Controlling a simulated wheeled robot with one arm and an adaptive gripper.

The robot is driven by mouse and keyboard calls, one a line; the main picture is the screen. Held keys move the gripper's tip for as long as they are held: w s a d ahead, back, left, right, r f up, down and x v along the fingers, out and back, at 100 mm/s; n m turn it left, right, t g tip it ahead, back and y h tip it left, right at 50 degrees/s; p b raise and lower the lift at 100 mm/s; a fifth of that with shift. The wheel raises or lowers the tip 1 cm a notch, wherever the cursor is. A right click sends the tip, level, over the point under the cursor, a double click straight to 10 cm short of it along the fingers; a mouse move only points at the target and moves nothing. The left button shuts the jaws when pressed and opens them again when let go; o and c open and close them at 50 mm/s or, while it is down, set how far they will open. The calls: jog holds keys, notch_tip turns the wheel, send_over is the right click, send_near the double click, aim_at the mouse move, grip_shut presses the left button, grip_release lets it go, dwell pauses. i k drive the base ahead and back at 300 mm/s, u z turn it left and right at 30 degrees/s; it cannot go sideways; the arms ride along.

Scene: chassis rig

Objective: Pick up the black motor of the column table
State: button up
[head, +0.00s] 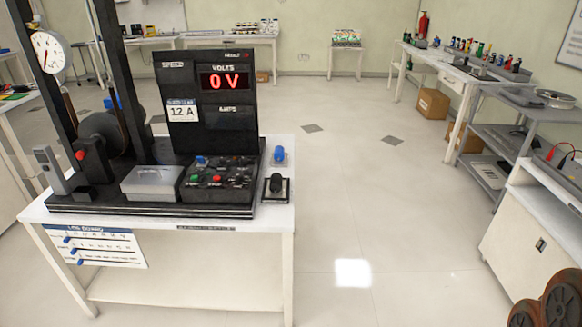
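The table with the black columns (265,235) stands at the left in the head view. It is white and carries a black test rig with a display panel (208,85) reading 0 V. A dark round part (103,133) sits between the columns at the back left. A black block with a red knob (92,160) is in front of it. A small black part on a square base (277,185) lies near the table's right edge. I cannot tell for sure which of these is the black motor. My gripper is not in view.
A small blue-topped part (279,155) is also near the table's right edge. Workbenches with a grey shelf cart (490,150) and a white cabinet (530,235) line the right side. Cardboard boxes (432,104) lie under a bench. The floor (370,210) between is clear.

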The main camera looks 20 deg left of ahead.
aim_at(275, 187)
jog(key=i, duration=1.15)
jog(key=u, duration=4.1)
jog(key=k, duration=0.65)
jog(key=z, duration=1.45)
jog(key=i, duration=0.5)
jog(key=z, duration=0.05)
